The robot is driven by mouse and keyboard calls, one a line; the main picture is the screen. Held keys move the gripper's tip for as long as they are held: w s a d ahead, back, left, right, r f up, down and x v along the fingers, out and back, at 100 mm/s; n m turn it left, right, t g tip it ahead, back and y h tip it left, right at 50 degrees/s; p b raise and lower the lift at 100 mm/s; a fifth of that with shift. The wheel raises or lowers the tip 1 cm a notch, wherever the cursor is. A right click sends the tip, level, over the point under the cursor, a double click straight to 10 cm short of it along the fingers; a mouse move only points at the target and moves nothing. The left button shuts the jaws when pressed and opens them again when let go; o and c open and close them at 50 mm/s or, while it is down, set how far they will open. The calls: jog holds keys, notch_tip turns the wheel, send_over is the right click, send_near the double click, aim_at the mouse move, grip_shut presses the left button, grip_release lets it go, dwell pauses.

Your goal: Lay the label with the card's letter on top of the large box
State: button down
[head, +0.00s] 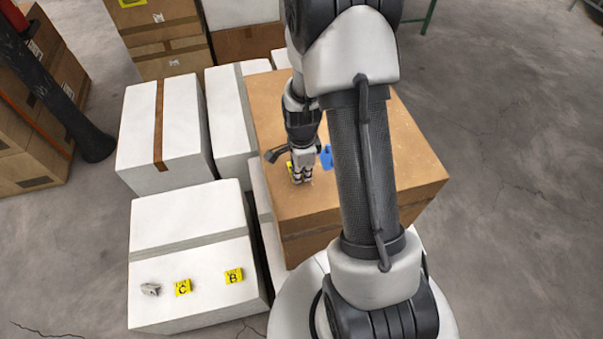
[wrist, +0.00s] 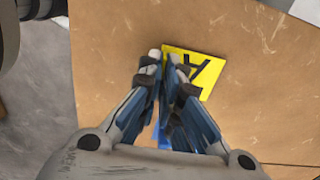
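The large brown box (head: 410,155) stands right of centre in the head view, partly behind my arm. My gripper (head: 299,180) points down at its top. A yellow label (wrist: 205,72) with a black A is at the fingertips in the wrist view and looks flat against the box top. My fingers (wrist: 166,58) are close together with a narrow gap, overlapping the label's left part; whether they grip it is unclear. Yellow labels C (head: 183,287) and B (head: 234,275) lie on the front white box. I see no readable card letter.
A small blue object (head: 327,156) is on the brown box beside my gripper. A small grey object (head: 150,289) lies left of label C on the front white box (head: 185,215). More white and brown boxes stand behind and left. The floor at right is clear.

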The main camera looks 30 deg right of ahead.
jog(key=shift+f, duration=0.1)
jog(key=c, duration=2.3)
grip_release()
jog(key=shift+f, duration=0.2)
jog(key=o, duration=0.5)
jog(key=shift+r, duration=0.1)
jog(key=s+a+r+n+t+p, duration=0.1)
jog(key=s+a+r+n, duration=0.15)
jog(key=r, duration=0.65)
jog(key=s+a+r+n, duration=0.15)
jog(key=r+n, duration=0.25)
jog(key=r, duration=0.4)
jog(key=s+a+r+n+t+p, duration=0.1)
jog(key=a+r+n, duration=0.2)
jog(key=r, duration=0.6)
jog(key=s+a+r+n+t, duration=0.1)
jog(key=s+a+r+n, duration=0.1)
jog(key=s+n, duration=0.4)
jog(key=s+a+r+n+t, duration=0.1)
jog(key=s+a+r+n, duration=0.1)
jog(key=s+r+n, duration=0.2)
jog(key=shift+s+a+r+n+t, duration=0.25)
jog(key=shift+s+a+n+t, duration=0.1)
jog(key=shift+s+n, duration=0.55)
